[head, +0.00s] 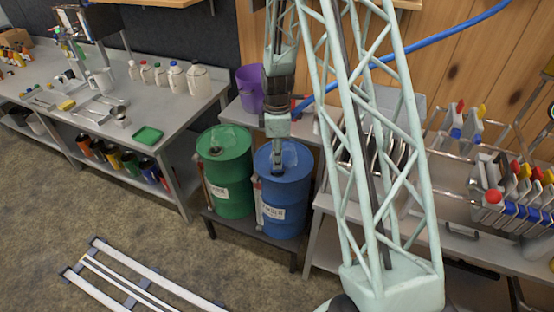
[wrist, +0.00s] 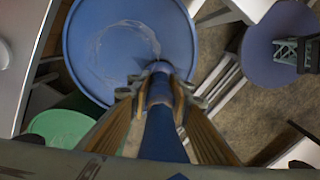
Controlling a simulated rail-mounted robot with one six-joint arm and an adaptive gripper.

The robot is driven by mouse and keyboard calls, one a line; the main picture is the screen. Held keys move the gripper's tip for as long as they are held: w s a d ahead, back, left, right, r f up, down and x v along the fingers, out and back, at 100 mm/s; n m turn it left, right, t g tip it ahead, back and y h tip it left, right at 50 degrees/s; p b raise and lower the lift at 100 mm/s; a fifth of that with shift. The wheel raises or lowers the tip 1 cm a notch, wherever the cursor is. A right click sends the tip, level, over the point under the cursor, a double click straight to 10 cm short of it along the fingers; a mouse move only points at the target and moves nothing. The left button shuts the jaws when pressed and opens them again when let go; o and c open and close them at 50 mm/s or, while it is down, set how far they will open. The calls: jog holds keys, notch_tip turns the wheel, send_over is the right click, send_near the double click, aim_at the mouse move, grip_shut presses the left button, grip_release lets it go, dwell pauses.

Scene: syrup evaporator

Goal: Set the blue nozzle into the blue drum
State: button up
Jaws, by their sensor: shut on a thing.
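The blue drum (head: 285,205) stands upright on a low dark stand, right of the green drum (head: 228,180). My gripper (head: 277,150) is above the blue drum's top, pointing down. In the wrist view my gripper (wrist: 158,98) is shut on the blue nozzle (wrist: 160,125), which lies between the two fingers. The nozzle's far end meets the picture of the blue drum's lid (wrist: 110,45) near the lid's edge. I cannot tell whether the tip is inside an opening, touching, or just above; the fingers and nozzle hide that spot.
A blue hose (head: 430,45) runs from the upper right to behind my gripper. A purple bucket (head: 249,88) stands on the bench behind the drums. A steel bench (head: 205,100) with bottles is at left; racks of coloured-handled tools (head: 505,190) are at right. Open floor (head: 60,215) lies in front.

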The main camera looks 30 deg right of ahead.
jog(key=shift+f+b, duration=0.45)
jog(key=shift+f, duration=0.35)
jog(key=o, duration=1.1)
jog(key=shift+o, duration=0.5)
jog(key=o, duration=0.5)
jog(key=shift+o, duration=0.2)
jog(key=shift+r+p, duration=1.95)
jog(key=shift+r, duration=2)
